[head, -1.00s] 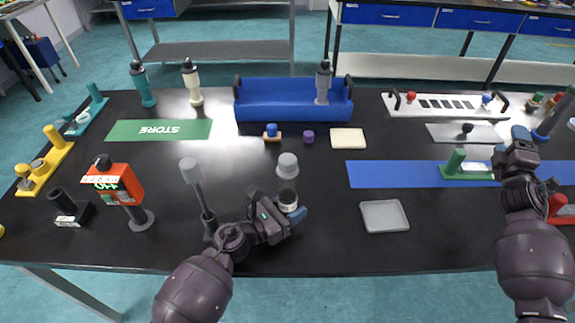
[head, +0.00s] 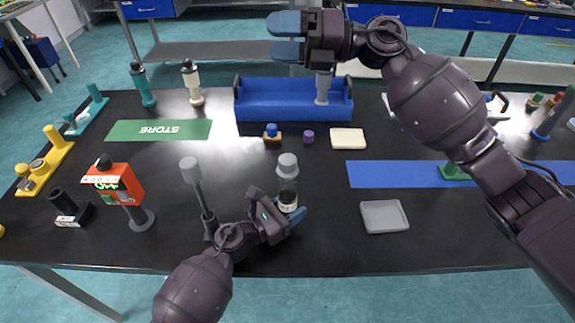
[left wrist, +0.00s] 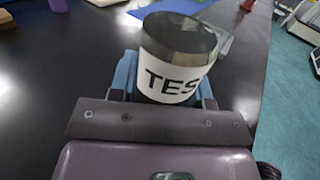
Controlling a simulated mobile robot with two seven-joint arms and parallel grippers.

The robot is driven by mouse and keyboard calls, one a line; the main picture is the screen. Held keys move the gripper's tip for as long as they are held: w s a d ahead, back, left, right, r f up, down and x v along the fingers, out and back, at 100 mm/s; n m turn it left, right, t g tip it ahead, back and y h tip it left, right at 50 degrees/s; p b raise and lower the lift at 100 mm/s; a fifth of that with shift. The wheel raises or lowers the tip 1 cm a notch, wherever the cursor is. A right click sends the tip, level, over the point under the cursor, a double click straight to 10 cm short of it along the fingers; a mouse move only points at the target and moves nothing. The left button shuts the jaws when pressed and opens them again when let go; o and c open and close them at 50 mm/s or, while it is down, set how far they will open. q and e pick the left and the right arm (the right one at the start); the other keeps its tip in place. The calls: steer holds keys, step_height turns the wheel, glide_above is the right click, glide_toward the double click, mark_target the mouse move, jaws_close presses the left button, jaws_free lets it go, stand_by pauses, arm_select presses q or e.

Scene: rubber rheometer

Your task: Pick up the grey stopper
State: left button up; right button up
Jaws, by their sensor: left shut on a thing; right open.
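The grey stopper (head: 287,160) sits on top of a clear glass bottle (head: 287,187), which stands upright at the front middle of the black table. My left gripper (head: 293,218) is shut around the bottle's lower part. In the left wrist view the bottle's white label (left wrist: 172,80) reads "TES", with the rest cut off, between the blue fingers; the stopper cannot be made out there. My right gripper (head: 287,37) is open and empty, raised high in the picture, with its blue fingers pointing left, well apart from the stopper.
A grey post with a light head (head: 191,172) stands just left of the bottle. A grey tray (head: 384,216) lies to its right. A blue rack (head: 280,98), cream pad (head: 347,138) and purple cap (head: 308,136) lie behind. An orange device (head: 113,183) stands left.

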steer(key=s+a+f+n+g+h, duration=0.1)
steer(key=s+a+n+g+h, duration=0.1)
steer(key=s+a+g+h, duration=0.15)
steer(key=t+h, duration=0.3)
steer(key=h, duration=1.2)
glide_above(288, 158)
step_height(288, 158, down, 8)
steer(key=f, duration=0.6)
steer(key=shift+s+a, duration=0.25)
steer(key=shift+a, duration=0.15)
steer(key=shift+w+d+f, duration=0.1)
steer(key=shift+d+f, duration=0.1)
steer(key=shift+f, duration=1.15)
steer(key=shift+w+d+f, duration=0.1)
steer(key=shift+d+f, duration=0.05)
steer(key=shift+f, duration=1.15)
steer(key=shift+c, duration=0.4)
steer(key=c, duration=0.9)
